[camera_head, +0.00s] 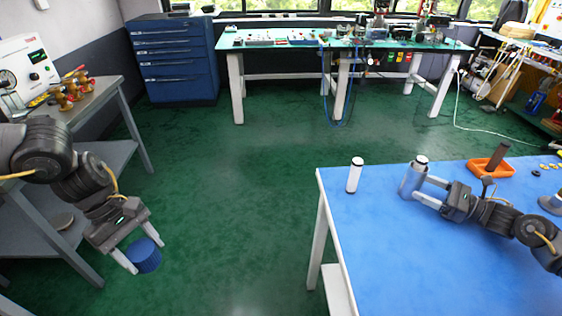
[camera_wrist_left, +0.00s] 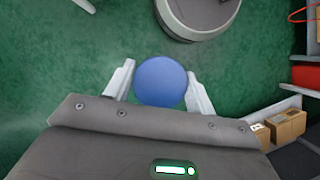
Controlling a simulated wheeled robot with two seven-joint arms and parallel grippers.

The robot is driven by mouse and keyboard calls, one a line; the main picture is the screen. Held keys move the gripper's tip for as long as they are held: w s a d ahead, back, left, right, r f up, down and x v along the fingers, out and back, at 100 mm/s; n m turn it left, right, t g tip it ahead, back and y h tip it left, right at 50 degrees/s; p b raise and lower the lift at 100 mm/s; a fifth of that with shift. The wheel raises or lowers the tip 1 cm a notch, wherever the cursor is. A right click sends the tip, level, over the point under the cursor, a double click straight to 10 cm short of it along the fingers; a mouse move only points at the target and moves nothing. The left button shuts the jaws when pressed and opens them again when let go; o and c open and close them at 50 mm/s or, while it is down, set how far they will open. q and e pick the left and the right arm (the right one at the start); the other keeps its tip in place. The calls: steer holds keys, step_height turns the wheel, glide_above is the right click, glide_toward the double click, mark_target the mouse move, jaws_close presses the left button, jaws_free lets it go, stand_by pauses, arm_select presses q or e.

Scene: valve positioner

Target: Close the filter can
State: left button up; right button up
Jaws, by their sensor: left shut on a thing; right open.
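A blue ribbed round lid (camera_head: 145,257) is held between the fingers of my left gripper (camera_head: 148,256), above the green floor and away from the blue table. It also shows as a plain blue disc in the left wrist view (camera_wrist_left: 161,82). The grey metal filter can (camera_head: 410,183) stands upright on the blue table. A white piece with a black top shows at its open mouth. My right gripper (camera_head: 421,190) is open, with its fingertips close beside the can; I cannot tell if they touch it. A white cylinder with black ends (camera_head: 355,175) stands left of the can.
The blue table (camera_head: 390,260) has free room at its front left. An orange tray (camera_head: 479,172) with a dark cylinder stands behind my right arm, and small rings lie farther right. A grey side bench (camera_head: 95,98) is near my left arm. Open green floor lies between.

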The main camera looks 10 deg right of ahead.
mark_target(407, 179)
arm_select(q)
steer(key=shift+r, duration=0.1)
arm_select(e)
steer(key=shift+w+a+r, duration=0.1)
steer(key=shift+w+a, duration=0.1)
steer(key=shift+w, duration=0.05)
arm_select(q)
steer(key=shift+r+p, duration=0.45)
steer(key=shift+p, duration=0.1)
arm_select(e)
steer(key=x, duration=0.5)
steer(key=shift+w+a, duration=0.1)
steer(key=c, duration=1.2)
